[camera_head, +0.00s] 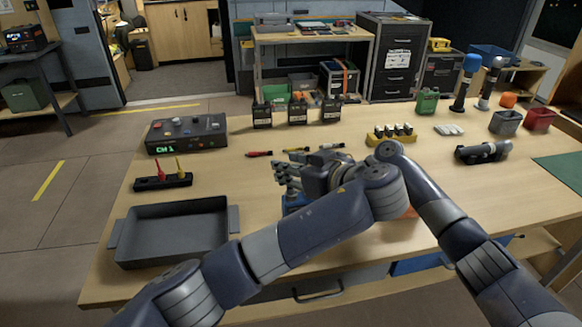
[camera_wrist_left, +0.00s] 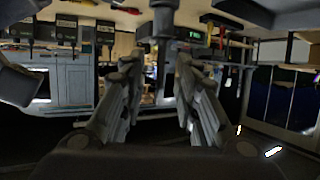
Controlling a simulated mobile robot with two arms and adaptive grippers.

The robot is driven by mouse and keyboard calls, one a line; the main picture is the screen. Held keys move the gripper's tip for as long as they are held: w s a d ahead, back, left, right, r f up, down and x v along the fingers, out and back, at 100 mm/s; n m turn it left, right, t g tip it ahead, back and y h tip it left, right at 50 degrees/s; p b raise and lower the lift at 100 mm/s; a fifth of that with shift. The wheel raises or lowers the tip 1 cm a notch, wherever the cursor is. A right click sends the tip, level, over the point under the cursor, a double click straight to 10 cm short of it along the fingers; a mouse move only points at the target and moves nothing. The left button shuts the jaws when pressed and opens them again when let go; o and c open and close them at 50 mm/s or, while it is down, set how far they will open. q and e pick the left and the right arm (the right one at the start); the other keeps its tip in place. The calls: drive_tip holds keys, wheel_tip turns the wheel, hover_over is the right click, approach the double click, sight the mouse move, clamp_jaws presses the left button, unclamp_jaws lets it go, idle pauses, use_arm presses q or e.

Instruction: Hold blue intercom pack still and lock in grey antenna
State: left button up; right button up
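Part of the blue intercom pack (camera_head: 295,201) shows low on the table under a gripper; the rest is hidden by my arms. My left arm comes from the lower left, my right arm from the lower right, and they meet over the table. A gripper (camera_head: 284,175) points left there; I take it as my left. In the left wrist view, its two fingers (camera_wrist_left: 160,95) are apart. A dark upright shape (camera_wrist_left: 163,30) shows between them, not clear. My right gripper is not clearly seen. I cannot make out a grey antenna. A black rack (camera_head: 165,182) holds a red and a yellow antenna.
An empty grey tray (camera_head: 175,233) is at the front left, with a control box (camera_head: 187,134) behind it. Several black packs (camera_head: 297,112) stand at the back. A yellow holder (camera_head: 377,138) is right of them. A dark cylinder (camera_head: 483,152) lies at right.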

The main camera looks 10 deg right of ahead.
use_arm(q)
drive_tip(key=shift+s+d, duration=0.1)
drive_tip(key=shift+d, duration=0.05)
drive_tip(key=w+a+r+m+g+h, duration=0.2)
drive_tip(key=w+a+m+g+h, duration=0.3)
drive_tip(key=m, duration=0.6)
drive_tip(key=s+d+r+m+g+h, duration=0.2)
drive_tip(key=s+r+m+g+h, duration=0.2)
drive_tip(key=s+r+m+g, duration=0.25)
drive_tip(key=shift+m+t, duration=0.25)
drive_tip(key=shift+t, duration=0.1)
drive_tip(key=x, duration=1)
drive_tip(key=shift+w+f, duration=0.3)
drive_tip(key=shift+w, duration=0.05)
clamp_jaws()
